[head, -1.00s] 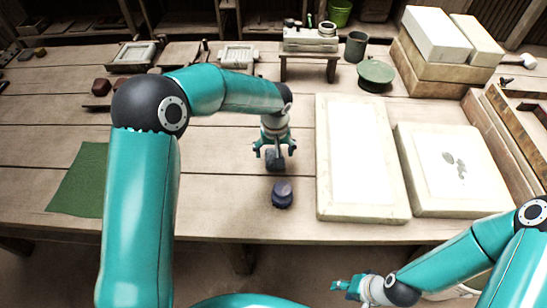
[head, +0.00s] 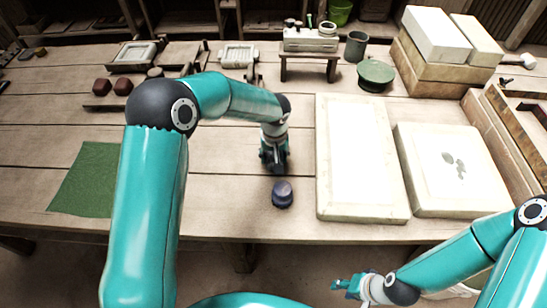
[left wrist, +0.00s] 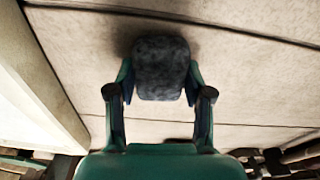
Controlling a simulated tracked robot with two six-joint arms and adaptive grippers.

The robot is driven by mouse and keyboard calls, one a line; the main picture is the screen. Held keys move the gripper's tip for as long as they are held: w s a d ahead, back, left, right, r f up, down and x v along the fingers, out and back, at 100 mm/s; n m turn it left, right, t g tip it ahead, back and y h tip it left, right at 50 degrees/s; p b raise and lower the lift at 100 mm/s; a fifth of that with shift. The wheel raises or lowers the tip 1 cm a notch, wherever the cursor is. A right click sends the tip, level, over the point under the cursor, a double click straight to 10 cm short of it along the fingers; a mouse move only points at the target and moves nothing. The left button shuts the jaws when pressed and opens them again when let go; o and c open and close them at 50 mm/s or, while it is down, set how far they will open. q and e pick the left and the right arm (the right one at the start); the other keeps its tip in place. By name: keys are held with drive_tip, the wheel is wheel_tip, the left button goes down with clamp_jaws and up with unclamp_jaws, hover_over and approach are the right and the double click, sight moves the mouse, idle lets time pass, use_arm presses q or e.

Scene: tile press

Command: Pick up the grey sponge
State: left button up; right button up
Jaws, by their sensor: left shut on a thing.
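The dark grey sponge (left wrist: 160,68) sits between the two fingers of my left gripper in the left wrist view, with the wooden table behind it. My left gripper (left wrist: 160,88) is shut on it, one finger at each side. In the head view my left gripper (head: 274,160) points down over the table, left of the large white slab. The sponge is mostly hidden by the fingers there. I cannot tell whether it touches the table. My right gripper (head: 347,286) is in front of the table's front edge, away from the sponge; its jaw opening is unclear.
A dark blue-purple round object (head: 283,195) stands just in front of my left gripper. A white slab (head: 356,150) lies to the right, with another slab (head: 455,170) beyond it. A green cloth (head: 85,180) lies at left. A small bench (head: 309,60) stands behind.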

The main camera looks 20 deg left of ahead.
use_arm(q)
drive_tip(key=shift+r, duration=0.1)
wheel_tip(320, 180, up, 20)
idle(0.5)
drive_tip(key=o, duration=0.3)
drive_tip(key=c, duration=0.4)
drive_tip(key=s+a+f+m, duration=0.1)
drive_tip(key=s+f, duration=0.1)
drive_tip(key=f, duration=0.4)
drive_tip(key=s+a+f+m, duration=0.1)
drive_tip(key=s+f+m, duration=0.1)
drive_tip(key=f, duration=0.3)
drive_tip(key=s+a+f+m, duration=0.1)
drive_tip(key=s+f, duration=0.2)
drive_tip(key=f, duration=0.3)
drive_tip(key=shift+s+f+h, duration=0.1)
drive_tip(key=shift+f+h, duration=0.2)
drive_tip(key=shift+f, duration=0.05)
drive_tip(key=shift+s+f, duration=0.15)
